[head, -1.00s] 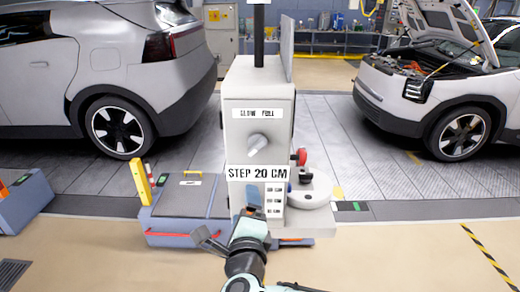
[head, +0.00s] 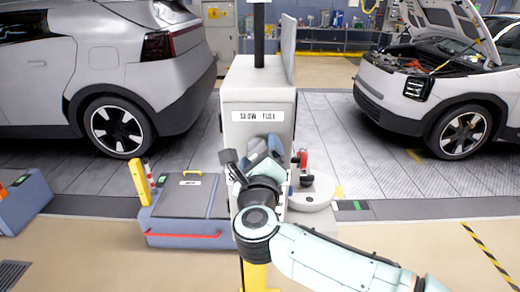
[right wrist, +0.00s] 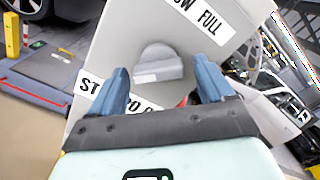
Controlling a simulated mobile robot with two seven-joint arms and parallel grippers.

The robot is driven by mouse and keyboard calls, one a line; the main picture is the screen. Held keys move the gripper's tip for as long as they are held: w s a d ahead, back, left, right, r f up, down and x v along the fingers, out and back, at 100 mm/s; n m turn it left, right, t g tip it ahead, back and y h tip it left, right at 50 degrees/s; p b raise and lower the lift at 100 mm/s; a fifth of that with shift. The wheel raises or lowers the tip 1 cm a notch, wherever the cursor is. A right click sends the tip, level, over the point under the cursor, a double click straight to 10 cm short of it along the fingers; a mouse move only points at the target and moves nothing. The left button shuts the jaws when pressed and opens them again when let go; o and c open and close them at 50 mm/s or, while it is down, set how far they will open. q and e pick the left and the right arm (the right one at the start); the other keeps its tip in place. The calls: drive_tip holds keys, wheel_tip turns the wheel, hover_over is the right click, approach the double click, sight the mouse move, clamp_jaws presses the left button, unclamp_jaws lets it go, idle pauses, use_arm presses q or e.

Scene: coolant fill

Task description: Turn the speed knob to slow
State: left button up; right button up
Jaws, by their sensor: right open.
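The speed knob (right wrist: 158,54) is a grey round dial with a raised grip bar on the front of the grey cabinet (head: 240,130). A white label reading SLOW FULL (head: 264,116) sits above it; the label is partly cut off in the right wrist view (right wrist: 200,18). My right gripper (head: 264,148) is in front of the cabinet and hides the knob in the head view. In the right wrist view its two blue fingers (right wrist: 162,72) are open, one to each side of the knob, with visible gaps. My left gripper is not in view.
A red-handled part (head: 303,160) and a round white base (head: 314,194) stand close at the cabinet's right. A blue-grey case (head: 185,238) lies at its left. Cars stand behind on both sides. A STEP label (right wrist: 92,86) is partly hidden by a finger.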

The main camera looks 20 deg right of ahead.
drive_tip(key=shift+w+d, duration=0.15)
drive_tip(key=shift+w, duration=0.5)
drive_tip(key=c, duration=1)
drive_tip(key=shift+o, duration=0.2)
